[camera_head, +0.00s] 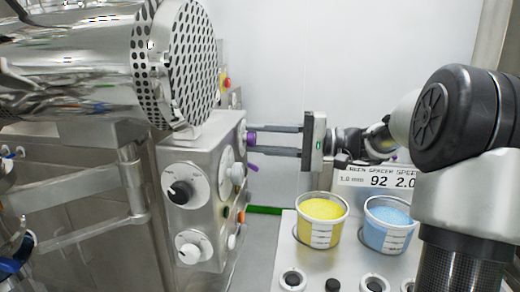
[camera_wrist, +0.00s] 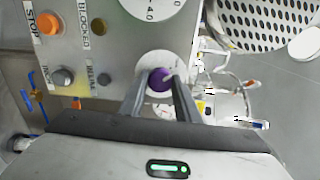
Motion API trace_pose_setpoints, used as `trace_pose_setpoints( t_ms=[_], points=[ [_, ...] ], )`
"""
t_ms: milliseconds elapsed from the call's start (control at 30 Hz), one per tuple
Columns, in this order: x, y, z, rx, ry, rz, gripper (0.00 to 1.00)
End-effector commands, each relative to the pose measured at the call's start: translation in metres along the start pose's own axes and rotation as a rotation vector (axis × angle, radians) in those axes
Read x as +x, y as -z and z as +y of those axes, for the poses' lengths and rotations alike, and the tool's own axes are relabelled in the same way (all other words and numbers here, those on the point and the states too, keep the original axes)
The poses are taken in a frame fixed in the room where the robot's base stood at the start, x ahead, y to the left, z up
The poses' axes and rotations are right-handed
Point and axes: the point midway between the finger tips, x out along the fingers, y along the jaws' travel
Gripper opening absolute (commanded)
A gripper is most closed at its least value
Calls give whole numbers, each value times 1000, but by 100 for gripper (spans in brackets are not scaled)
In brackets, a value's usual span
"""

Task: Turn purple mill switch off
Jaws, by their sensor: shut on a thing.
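The purple mill switch (camera_wrist: 160,80) is a round knob on a pale round plate on the steel control panel (camera_wrist: 95,60). In the head view a bit of the purple knob (camera_head: 251,138) shows at the panel's right side, between the fingertips. My gripper (camera_wrist: 160,97) comes from the right in the head view, with its two long fingers level. Its jaws are shut on the purple knob, one finger on each side. In the wrist view a pale mark shows on the knob's right part. The switch's setting labels cannot be read.
A perforated steel drum (camera_head: 175,65) hangs above the panel. The front panel face bears a black-and-white dial (camera_head: 180,192). Yellow (camera_head: 322,212) and blue (camera_head: 388,218) tubs stand below my arm. The wrist view shows an orange STOP button (camera_wrist: 48,23) at upper left.

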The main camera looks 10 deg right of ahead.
Motion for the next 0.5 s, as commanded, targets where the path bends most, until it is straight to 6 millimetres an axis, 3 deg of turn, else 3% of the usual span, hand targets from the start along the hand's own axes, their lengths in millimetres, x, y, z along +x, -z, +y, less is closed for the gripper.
trace_pose_setpoints(
  t_ms=[500],
  points=[
    [-1,0,0,-70,-1,0,7]
  ],
)
